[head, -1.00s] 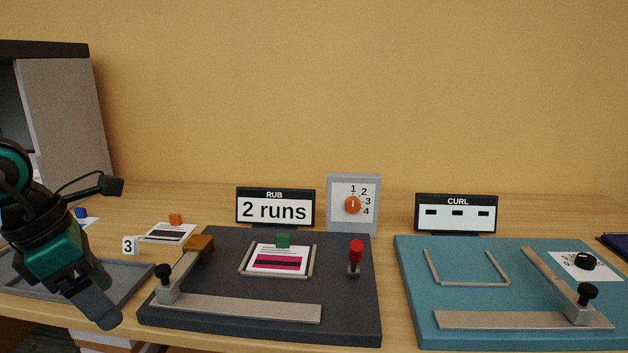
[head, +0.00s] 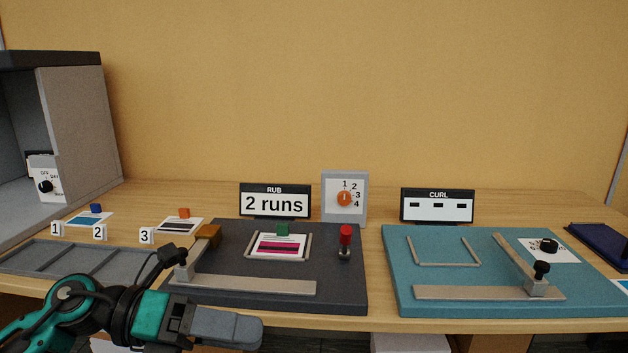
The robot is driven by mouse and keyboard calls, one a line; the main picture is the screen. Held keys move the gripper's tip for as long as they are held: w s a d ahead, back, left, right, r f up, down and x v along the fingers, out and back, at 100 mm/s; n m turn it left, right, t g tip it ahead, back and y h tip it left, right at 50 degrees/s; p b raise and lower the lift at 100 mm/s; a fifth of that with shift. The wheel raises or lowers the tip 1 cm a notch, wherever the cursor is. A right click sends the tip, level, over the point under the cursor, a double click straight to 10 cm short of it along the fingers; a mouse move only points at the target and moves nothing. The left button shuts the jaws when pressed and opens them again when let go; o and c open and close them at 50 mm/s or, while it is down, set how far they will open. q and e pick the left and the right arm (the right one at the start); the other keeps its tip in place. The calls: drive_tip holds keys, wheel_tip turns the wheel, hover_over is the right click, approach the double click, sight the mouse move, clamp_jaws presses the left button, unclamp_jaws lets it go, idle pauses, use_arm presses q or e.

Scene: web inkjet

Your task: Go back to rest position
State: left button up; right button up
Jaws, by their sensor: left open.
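My left arm comes in from the lower left in the head view. Its left gripper (head: 225,328) hangs low in front of the table's front edge, pointing right, below the dark rub board (head: 340,290). It is open, with nothing seen in it. My right gripper is not in view. On the rub board a printed card with a green block (head: 283,229) lies in a metal frame. The rub sign (head: 275,205) reads "2 runs". The orange dial (head: 344,199) points up toward 1.
A teal curl board (head: 400,270) with an empty frame is at the right. A grey sectioned tray (head: 35,257) and cards with blue (head: 96,208) and orange blocks (head: 183,213) are at the left. A dark blue item (head: 600,243) lies far right.

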use_arm(q)
drive_tip(key=w+a+f+n+t+y+p, duration=0.1)
drive_tip(key=w+a+f+n+t+y, duration=0.2)
drive_tip(key=n+t, duration=0.85)
drive_tip(key=w+a+f+n+t+y+p, duration=0.15)
drive_tip(key=f+n+t+y, duration=0.35)
drive_tip(key=n, duration=1.1)
drive_tip(key=s+a+f+n+g+y, duration=0.2)
drive_tip(key=s+f+n, duration=0.4)
drive_tip(key=f, duration=0.3)
drive_tip(key=s+a+f+n+g+y+p, duration=0.1)
drive_tip(key=s+f+n+g+y, duration=0.3)
drive_tip(key=f, duration=0.6)
drive_tip(key=s+a+n, duration=0.1)
drive_tip(key=s+n, duration=0.1)
drive_tip(key=s, duration=0.1)
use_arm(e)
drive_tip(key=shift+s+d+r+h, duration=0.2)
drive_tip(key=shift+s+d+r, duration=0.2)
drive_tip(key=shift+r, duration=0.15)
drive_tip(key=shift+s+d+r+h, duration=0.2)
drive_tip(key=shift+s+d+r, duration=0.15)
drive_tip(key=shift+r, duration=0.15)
use_arm(q)
drive_tip(key=shift+n, duration=0.25)
drive_tip(key=shift+c, duration=0.5)
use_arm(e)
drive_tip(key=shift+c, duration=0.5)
